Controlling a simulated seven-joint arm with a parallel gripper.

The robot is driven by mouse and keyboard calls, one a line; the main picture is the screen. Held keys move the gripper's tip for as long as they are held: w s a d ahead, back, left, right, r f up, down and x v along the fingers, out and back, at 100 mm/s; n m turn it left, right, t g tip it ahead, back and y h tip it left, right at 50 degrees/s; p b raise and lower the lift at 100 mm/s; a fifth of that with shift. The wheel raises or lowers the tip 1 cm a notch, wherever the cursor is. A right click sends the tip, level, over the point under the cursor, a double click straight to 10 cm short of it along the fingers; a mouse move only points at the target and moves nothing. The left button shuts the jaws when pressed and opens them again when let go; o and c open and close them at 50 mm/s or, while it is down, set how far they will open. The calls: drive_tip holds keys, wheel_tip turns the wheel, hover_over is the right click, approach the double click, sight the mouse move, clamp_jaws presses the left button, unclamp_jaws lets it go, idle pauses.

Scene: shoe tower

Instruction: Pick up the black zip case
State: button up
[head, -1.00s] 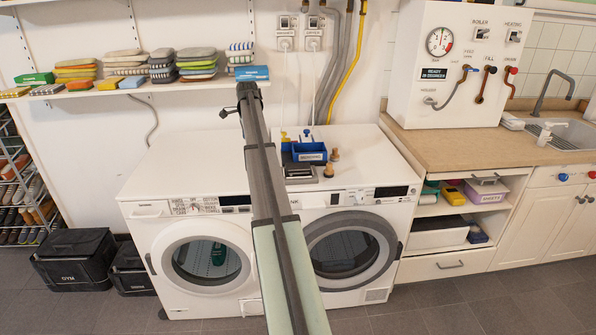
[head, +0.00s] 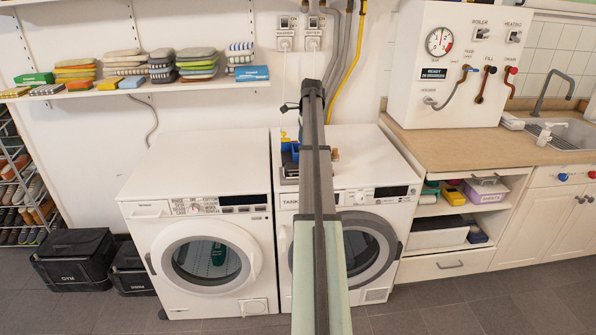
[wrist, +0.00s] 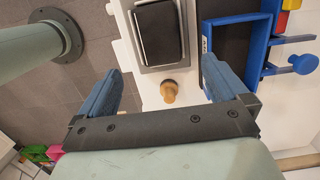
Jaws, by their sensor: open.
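A black, flat, rounded rectangular item, which looks like the black zip case (wrist: 158,32), lies in a grey tray (wrist: 183,62) at the top of the wrist view. My gripper (wrist: 161,70) is open and empty, its two blue fingers spread to either side of the tray's lower end in that view. I cannot tell its height above the tray. In the head view my arm covers the gripper and most of the tray and case; only a grey edge shows left of the arm on the right-hand washing machine's top (head: 360,150).
A blue bin (wrist: 268,52) with a dark inside and side pegs stands right of the grey tray. A small wooden peg (wrist: 168,92) stands between the fingers in the wrist view. The left machine's top (head: 205,165) is clear.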

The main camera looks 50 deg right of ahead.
hover_over(298, 166)
drive_tip(key=s+d, duration=0.1)
wheel_tip(298, 166, down, 5)
drive_tip(key=shift+s+r, duration=0.1)
drive_tip(key=shift+r, duration=0.05)
drive_tip(key=shift+w+a+f, duration=0.15)
drive_tip(key=shift+a+f, duration=0.05)
drive_tip(key=shift+f, duration=0.65)
drive_tip(key=shift+w+a+f, duration=0.15)
drive_tip(key=shift+f, duration=0.7)
drive_tip(key=shift+w+a+f, duration=0.15)
drive_tip(key=shift+a+f, duration=0.05)
drive_tip(key=shift+f, duration=0.65)
drive_tip(key=shift+c, duration=0.3)
drive_tip(key=c, duration=1.1)
